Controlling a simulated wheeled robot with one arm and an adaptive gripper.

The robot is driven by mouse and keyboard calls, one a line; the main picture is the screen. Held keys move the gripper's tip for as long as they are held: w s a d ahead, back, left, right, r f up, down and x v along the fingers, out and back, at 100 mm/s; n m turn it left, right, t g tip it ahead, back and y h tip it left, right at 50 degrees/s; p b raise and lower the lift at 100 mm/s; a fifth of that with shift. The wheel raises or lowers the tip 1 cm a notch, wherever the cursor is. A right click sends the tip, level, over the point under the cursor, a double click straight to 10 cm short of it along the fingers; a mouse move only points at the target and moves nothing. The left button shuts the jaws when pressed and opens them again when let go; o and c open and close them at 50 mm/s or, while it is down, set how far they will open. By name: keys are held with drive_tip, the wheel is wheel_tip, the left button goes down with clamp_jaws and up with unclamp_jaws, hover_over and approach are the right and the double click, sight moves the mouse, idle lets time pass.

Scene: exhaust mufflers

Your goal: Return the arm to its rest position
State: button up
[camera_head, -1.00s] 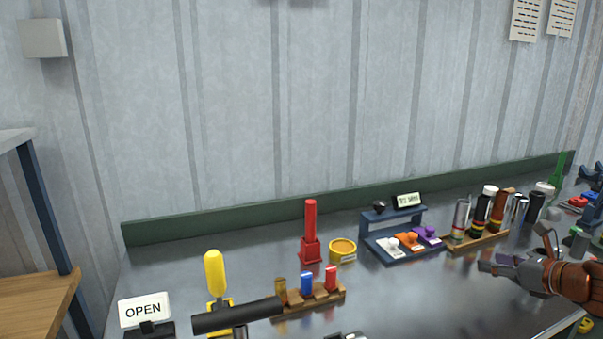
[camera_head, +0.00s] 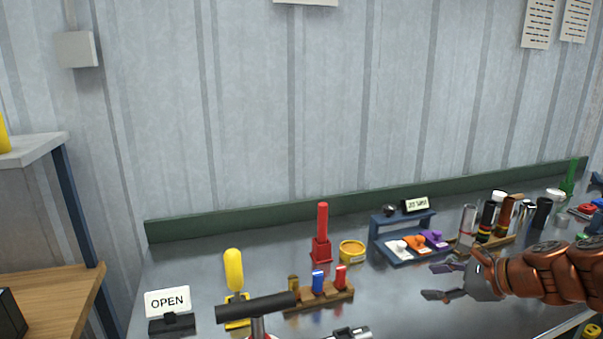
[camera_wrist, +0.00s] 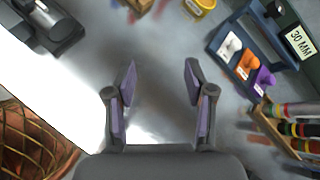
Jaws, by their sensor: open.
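My gripper (camera_head: 449,280) is open and empty above the metal workbench (camera_head: 398,298), at the right of the head view. My copper-coloured arm reaches in from the right edge. In the wrist view my gripper (camera_wrist: 158,85) has its two fingers spread wide, with only bare bench surface between and below them.
A blue rack (camera_head: 408,256) with white, orange and purple pieces stands beyond my gripper. A wooden rack of cylinders (camera_head: 487,245) is behind my arm. A red upright tool (camera_head: 321,235), yellow cup (camera_head: 352,251), wooden peg block (camera_head: 320,298) and OPEN sign (camera_head: 168,302) stand further left.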

drive_tip(key=s+a+n+g+h+p, duration=0.1)
drive_tip(key=s+a+n+g+p, duration=0.4)
drive_tip(key=s+a+n, duration=0.8)
drive_tip(key=s+d+n+g+h+p, duration=0.3)
drive_tip(key=s+n, duration=0.6)
drive_tip(key=s, duration=0.9)
drive_tip(key=g+h, duration=0.2)
drive_tip(key=h, duration=0.1)
drive_tip(key=shift+s+d, duration=0.15)
drive_tip(key=shift+s, duration=0.15)
